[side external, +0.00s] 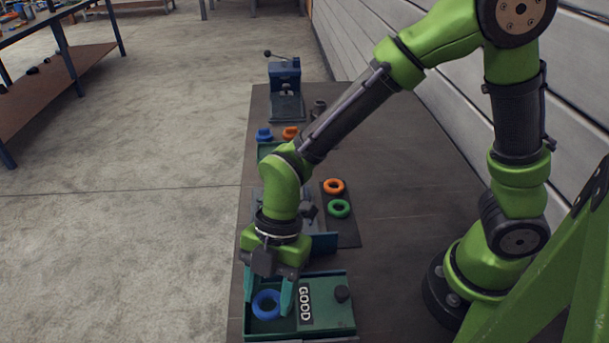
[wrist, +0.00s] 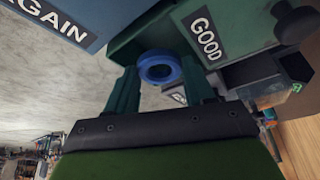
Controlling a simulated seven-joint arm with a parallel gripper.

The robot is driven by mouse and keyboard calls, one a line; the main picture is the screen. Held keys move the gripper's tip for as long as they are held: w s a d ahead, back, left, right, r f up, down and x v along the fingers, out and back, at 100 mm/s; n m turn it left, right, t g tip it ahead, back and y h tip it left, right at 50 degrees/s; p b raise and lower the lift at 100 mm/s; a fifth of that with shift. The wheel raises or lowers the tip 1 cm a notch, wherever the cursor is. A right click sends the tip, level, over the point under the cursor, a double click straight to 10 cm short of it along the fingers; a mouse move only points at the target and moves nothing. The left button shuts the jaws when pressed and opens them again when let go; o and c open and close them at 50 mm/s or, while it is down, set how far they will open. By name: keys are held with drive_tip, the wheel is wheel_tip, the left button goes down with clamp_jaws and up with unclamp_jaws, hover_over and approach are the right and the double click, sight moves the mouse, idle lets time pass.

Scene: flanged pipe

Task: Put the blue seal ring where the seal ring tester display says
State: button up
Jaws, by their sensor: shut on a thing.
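The blue seal ring (side external: 266,305) is between the fingertips of my gripper (side external: 268,291), and the gripper is shut on it. In the side view the ring is over or in the left part of the green tray labelled GOOD (side external: 341,318); I cannot tell whether it touches the floor. The wrist view shows the ring (wrist: 160,68) between the two green fingers (wrist: 158,86), near the tray wall beside the GOOD label (wrist: 206,37). I cannot make out any readable tester display.
A blue tray whose label ends in AGAIN (wrist: 55,30) adjoins the green one; my arm partly hides it in the side view. A dark mat holds an orange ring (side external: 334,186) and a green ring (side external: 339,208). A blue lever device (side external: 285,75) stands at the back. The table's right side is clear.

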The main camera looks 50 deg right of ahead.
sight(271, 297)
drive_tip(key=shift+f, duration=1)
drive_tip(key=shift+s+a+f, duration=0.1)
drive_tip(key=shift+s+f, duration=0.05)
drive_tip(key=shift+f, duration=0.25)
drive_tip(key=o, duration=1)
drive_tip(key=shift+c, duration=0.9)
drive_tip(key=shift+o, duration=1)
drive_tip(key=shift+r, duration=3.65)
